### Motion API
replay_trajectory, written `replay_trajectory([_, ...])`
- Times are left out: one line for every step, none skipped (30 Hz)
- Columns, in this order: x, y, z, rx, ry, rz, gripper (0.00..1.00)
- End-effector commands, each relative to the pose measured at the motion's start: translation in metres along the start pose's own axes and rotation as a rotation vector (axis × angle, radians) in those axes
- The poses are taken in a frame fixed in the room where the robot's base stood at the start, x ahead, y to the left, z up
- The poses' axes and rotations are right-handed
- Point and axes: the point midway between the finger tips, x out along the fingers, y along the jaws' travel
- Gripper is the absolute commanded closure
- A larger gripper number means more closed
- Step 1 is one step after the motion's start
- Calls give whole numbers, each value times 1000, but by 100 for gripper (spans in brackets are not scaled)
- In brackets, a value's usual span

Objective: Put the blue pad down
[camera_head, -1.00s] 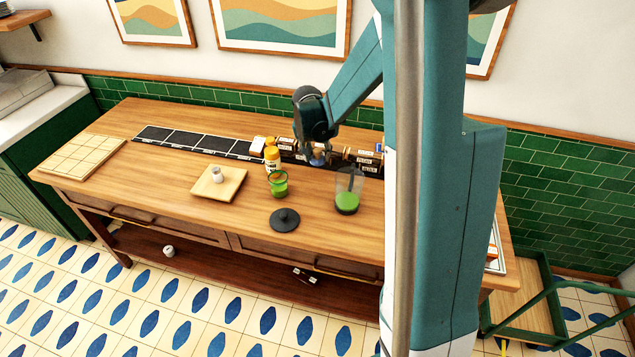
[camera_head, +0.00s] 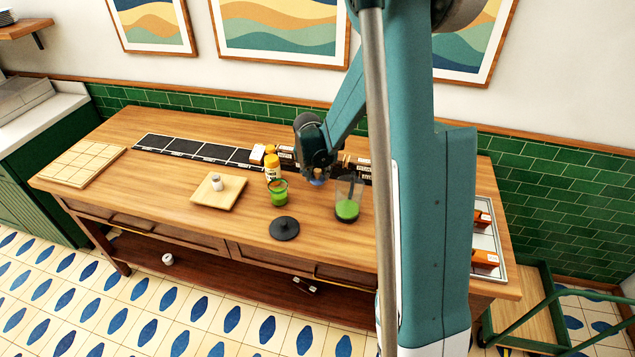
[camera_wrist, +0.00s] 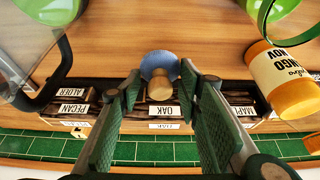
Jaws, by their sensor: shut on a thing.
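The blue pad (camera_wrist: 158,65) is round, with a short wooden knob (camera_wrist: 160,87). In the wrist view it sits between my fingertips, the knob toward me. My gripper (camera_wrist: 160,82) is shut on it by the knob. In the head view the pad (camera_head: 317,182) shows as a small blue patch below my gripper (camera_head: 317,172), between the green cup and the clear jug. I cannot tell whether it touches the wooden counter (camera_head: 170,190).
Labelled wood boxes (camera_wrist: 165,110) stand in a row close by. A yellow-capped bottle (camera_head: 272,168), green cup (camera_head: 279,193), clear jug (camera_head: 348,200) with green contents and black lid (camera_head: 284,228) surround the spot. A square wooden tray (camera_head: 207,198) lies left. The counter's front strip is mostly bare.

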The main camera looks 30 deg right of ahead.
Motion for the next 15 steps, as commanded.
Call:
replay_trajectory([0, 0, 0, 0, 0, 0, 77])
replay_trajectory([0, 0, 0, 0, 0, 0, 77])
replay_trajectory([0, 0, 0, 0, 0, 0, 77])
replay_trajectory([0, 0, 0, 0, 0, 0, 77])
replay_trajectory([0, 0, 0, 0, 0, 0, 77])
replay_trajectory([1, 0, 0, 0, 0, 0, 77])
replay_trajectory([2, 0, 1, 0, 0, 0, 77])
replay_trajectory([4, 0, 1, 0, 0, 0, 77])
replay_trajectory([6, 0, 2, 0, 0, 0, 77])
replay_trajectory([8, 0, 3, 0, 0, 0, 77])
replay_trajectory([11, 0, 4, 0, 0, 0, 77])
replay_trajectory([14, 0, 6, 0, 0, 0, 77])
replay_trajectory([17, 0, 7, 0, 0, 0, 77])
replay_trajectory([20, 0, 8, 0, 0, 0, 77])
replay_trajectory([24, 0, 9, 0, 0, 0, 77])
